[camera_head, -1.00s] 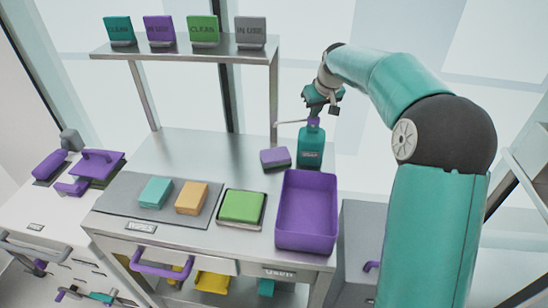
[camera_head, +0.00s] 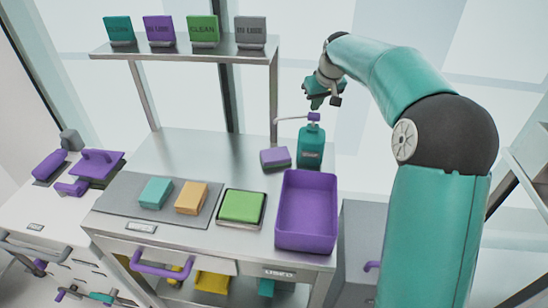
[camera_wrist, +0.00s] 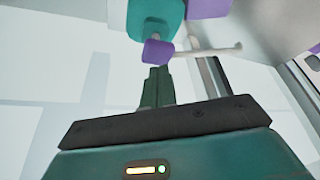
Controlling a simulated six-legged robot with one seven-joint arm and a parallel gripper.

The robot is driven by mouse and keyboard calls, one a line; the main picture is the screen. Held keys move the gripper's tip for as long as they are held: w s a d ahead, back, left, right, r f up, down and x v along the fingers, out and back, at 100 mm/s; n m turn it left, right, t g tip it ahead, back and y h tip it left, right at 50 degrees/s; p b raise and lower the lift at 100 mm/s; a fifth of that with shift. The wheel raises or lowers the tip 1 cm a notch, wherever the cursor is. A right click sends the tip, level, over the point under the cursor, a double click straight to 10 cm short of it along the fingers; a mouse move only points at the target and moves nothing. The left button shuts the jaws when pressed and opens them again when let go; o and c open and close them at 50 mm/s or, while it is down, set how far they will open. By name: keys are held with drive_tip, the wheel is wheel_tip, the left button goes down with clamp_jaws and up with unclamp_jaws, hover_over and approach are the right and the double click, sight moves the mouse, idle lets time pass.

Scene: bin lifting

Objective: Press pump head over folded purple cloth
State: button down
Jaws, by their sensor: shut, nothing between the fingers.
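The teal soap bottle (camera_head: 311,147) stands upright at the back right of the metal table. Its purple pump head (camera_head: 314,117) has a thin grey spout reaching left over the folded purple cloth (camera_head: 275,158), which lies beside the bottle. My gripper (camera_head: 318,101) is shut and empty, just above the pump head with a small gap. In the wrist view the shut fingers (camera_wrist: 157,85) point toward the pump head (camera_wrist: 158,51), with the teal bottle (camera_wrist: 155,16) beyond it and part of a purple item, likely the cloth, at the top.
A purple bin (camera_head: 307,210) stands in front of the bottle. A green sponge in a tray (camera_head: 241,206) and a grey mat (camera_head: 119,201) with teal and orange cloths lie left. A shelf (camera_head: 185,52) with several signs rises behind.

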drive_tip(key=shift+r, duration=0.1)
idle(0.3)
wheel_tip(320, 180, up, 6)
drive_tip(key=shift+f, duration=0.1)
idle(0.5)
drive_tip(key=s+a+r+m+h, duration=0.1)
drive_tip(key=s+r, duration=0.1)
drive_tip(key=s, duration=0.9)
drive_tip(key=s+a+r+m, duration=0.1)
drive_tip(key=s+r, duration=0.1)
drive_tip(key=s, duration=0.8)
drive_tip(key=s+d+f+m, duration=0.1)
drive_tip(key=s+f, duration=0.3)
drive_tip(key=s, duration=0.6)
drive_tip(key=s+f+t, duration=0.1)
drive_tip(key=s+f, duration=0.4)
drive_tip(key=s, duration=0.6)
drive_tip(key=shift+d+m, duration=0.4)
